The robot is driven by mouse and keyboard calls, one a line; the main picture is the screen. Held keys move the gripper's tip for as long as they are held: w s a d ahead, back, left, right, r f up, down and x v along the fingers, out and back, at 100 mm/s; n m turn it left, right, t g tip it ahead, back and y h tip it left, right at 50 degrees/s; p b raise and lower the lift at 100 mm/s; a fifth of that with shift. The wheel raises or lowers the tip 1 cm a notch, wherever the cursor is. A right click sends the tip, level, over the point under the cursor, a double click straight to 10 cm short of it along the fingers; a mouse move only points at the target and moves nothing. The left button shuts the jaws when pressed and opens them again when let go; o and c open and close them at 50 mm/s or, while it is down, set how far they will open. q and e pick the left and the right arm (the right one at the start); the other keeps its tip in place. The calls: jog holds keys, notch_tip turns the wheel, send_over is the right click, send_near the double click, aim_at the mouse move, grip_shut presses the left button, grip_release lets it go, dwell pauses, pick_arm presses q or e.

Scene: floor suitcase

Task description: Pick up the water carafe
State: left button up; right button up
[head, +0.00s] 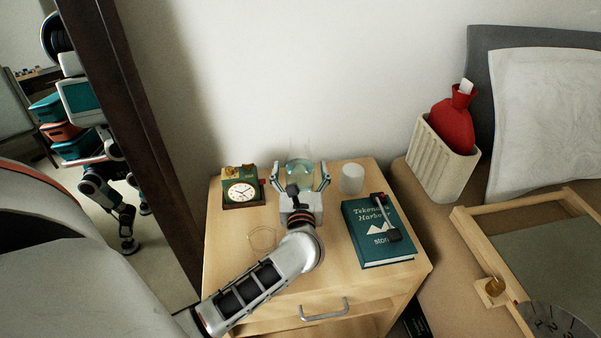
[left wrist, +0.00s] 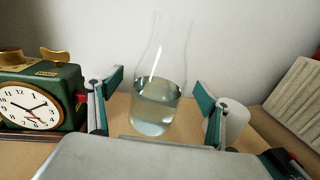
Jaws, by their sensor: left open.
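The water carafe (head: 299,170) is clear glass with a narrow neck and water in its lower part. It stands upright near the back of the wooden nightstand (head: 235,285). In the left wrist view the carafe (left wrist: 158,100) shows between and beyond the fingers. My left gripper (head: 300,180) is open, with one finger on each side of the carafe in the head view. In the left wrist view the fingers (left wrist: 158,100) appear apart from the glass on both sides. My right gripper is not in view.
A green clock (head: 241,191) stands left of the carafe, and a white cup (head: 351,179) stands close on its right. A teal book (head: 375,240) lies at front right. A clear round glass item (head: 262,238) is at front left. A wall is behind.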

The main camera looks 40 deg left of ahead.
aim_at(300, 156)
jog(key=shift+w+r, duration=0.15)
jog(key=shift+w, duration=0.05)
pick_arm(q)
jog(key=c, duration=1.6)
jog(key=shift+r, duration=0.15)
jog(key=c, duration=0.3)
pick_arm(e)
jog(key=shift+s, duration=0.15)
pick_arm(q)
jog(key=shift+r, duration=0.2)
notch_tip(300, 156, up, 4)
jog(key=shift+w+r+p, duration=0.15)
jog(key=shift+p, duration=0.65)
notch_tip(300, 156, up, 7)
jog(key=shift+f+p, duration=0.1)
jog(key=shift+p, duration=1)
jog(key=shift+r+p, duration=1.4)
jog(key=shift+r, duration=2.95)
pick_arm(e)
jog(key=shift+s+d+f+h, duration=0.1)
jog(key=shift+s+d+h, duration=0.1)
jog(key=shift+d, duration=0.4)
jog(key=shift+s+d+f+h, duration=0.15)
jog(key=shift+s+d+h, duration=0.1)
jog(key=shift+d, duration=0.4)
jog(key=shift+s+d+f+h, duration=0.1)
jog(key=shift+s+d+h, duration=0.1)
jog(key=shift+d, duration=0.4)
